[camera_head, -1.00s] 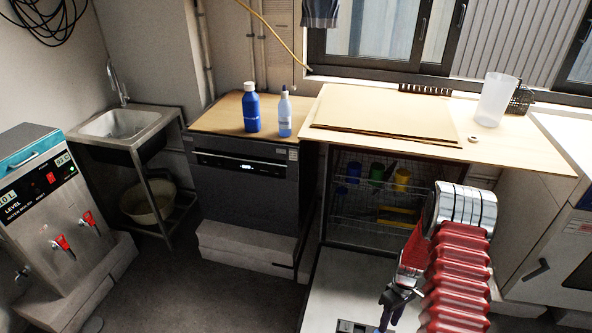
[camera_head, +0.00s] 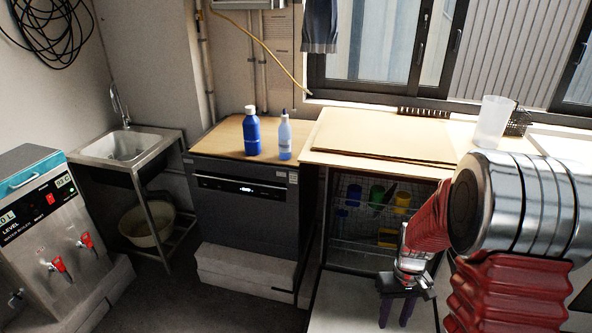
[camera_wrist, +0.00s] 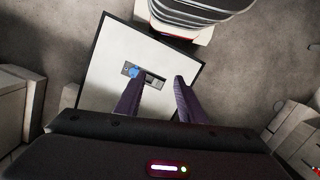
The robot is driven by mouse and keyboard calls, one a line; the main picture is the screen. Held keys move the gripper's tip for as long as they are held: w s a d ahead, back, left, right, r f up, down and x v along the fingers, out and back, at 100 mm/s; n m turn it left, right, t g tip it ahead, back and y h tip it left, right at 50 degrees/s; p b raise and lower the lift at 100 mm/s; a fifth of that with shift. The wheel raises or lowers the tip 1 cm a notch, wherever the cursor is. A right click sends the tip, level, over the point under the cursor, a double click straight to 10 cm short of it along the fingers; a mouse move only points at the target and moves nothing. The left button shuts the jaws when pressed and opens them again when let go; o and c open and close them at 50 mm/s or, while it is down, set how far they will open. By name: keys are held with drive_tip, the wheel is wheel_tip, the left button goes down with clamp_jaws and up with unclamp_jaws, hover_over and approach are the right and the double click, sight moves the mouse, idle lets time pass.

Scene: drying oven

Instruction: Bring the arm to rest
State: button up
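My arm, with its red ribbed sleeves and silver joint, fills the lower right of the head view. My gripper (camera_head: 396,312) points down at the end of it, above the lowered white door (camera_head: 340,300) of the open machine. In the wrist view my gripper (camera_wrist: 161,80) shows two purple fingers spread apart with nothing between them. The door (camera_wrist: 120,60) lies below the fingers there, with a small dispenser panel and a blue round part showing between and beyond the fingertips.
A rack with several cups (camera_head: 377,195) sits inside the open machine. The counter (camera_head: 318,148) above holds a flat board and a clear beaker (camera_head: 491,122). A blue bottle (camera_head: 251,131) and a spray bottle (camera_head: 285,136) stand to the left. Floor (camera_head: 225,305) at lower left is clear.

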drive_tip(key=s+a+r+t, duration=0.2)
drive_tip(key=s+r, duration=0.3)
drive_tip(key=r, duration=0.4)
drive_tip(key=s+a+r+t, duration=0.3)
drive_tip(key=s+a+r, duration=0.1)
drive_tip(key=r, duration=0.5)
drive_tip(key=s+a+r+t, duration=0.2)
drive_tip(key=s+a+r, duration=0.2)
drive_tip(key=r, duration=0.6)
drive_tip(key=shift+s+m+h, duration=0.3)
drive_tip(key=shift+s, duration=0.5)
